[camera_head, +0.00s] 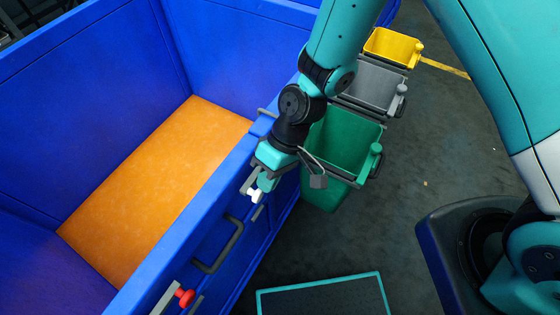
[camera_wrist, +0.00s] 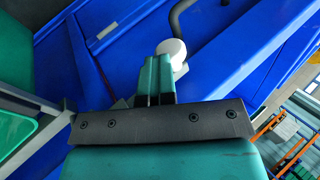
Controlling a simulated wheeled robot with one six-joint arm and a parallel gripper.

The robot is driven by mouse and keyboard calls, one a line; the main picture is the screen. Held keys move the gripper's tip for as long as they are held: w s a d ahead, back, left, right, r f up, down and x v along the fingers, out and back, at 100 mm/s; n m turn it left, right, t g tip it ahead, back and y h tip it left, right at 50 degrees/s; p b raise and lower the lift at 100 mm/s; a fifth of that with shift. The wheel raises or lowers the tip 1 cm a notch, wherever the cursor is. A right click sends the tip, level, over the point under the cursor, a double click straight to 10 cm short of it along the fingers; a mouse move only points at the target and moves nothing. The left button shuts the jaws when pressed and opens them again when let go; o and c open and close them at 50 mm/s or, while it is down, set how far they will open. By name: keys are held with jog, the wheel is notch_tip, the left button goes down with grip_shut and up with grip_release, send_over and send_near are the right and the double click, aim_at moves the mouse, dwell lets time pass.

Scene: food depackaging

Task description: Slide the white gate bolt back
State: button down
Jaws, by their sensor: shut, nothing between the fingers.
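The white gate bolt (camera_head: 254,194) is on the outer side of the blue container's near wall, and my gripper (camera_head: 266,183) is right at it. In the wrist view its round white knob (camera_wrist: 171,49) shows just beyond the tips of my shut fingers (camera_wrist: 157,68). The fingers appear to touch or nearly touch the knob, with nothing between them. The bolt's rod and slot are mostly hidden behind my gripper.
The blue container (camera_head: 222,163) has an orange floor (camera_head: 160,170). A dark handle (camera_head: 226,249) and a red knob (camera_head: 185,297) are on the same wall. Green (camera_head: 340,150), grey (camera_head: 372,85) and yellow (camera_head: 393,47) bins stand to the right. A teal-edged mat (camera_head: 322,300) lies on the floor.

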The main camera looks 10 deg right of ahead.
jog(key=shift+s, duration=0.15)
jog(key=w+d+f+v, duration=0.1)
jog(key=v, duration=1.2)
jog(key=shift+w+d, duration=0.2)
jog(key=shift+w, duration=0.15)
jog(key=shift+r, duration=0.2)
jog(key=s+d+r+t, duration=0.2)
jog(key=s+r, duration=0.4)
jog(key=r, duration=0.3)
jog(key=s+d+r+m+t, duration=0.1)
jog(key=s+d+r+t, duration=0.1)
jog(key=s+d+r, duration=0.3)
notch_tip(320, 180, up, 4)
jog(key=shift+s+f+h, duration=0.1)
jog(key=shift+s+h, duration=0.3)
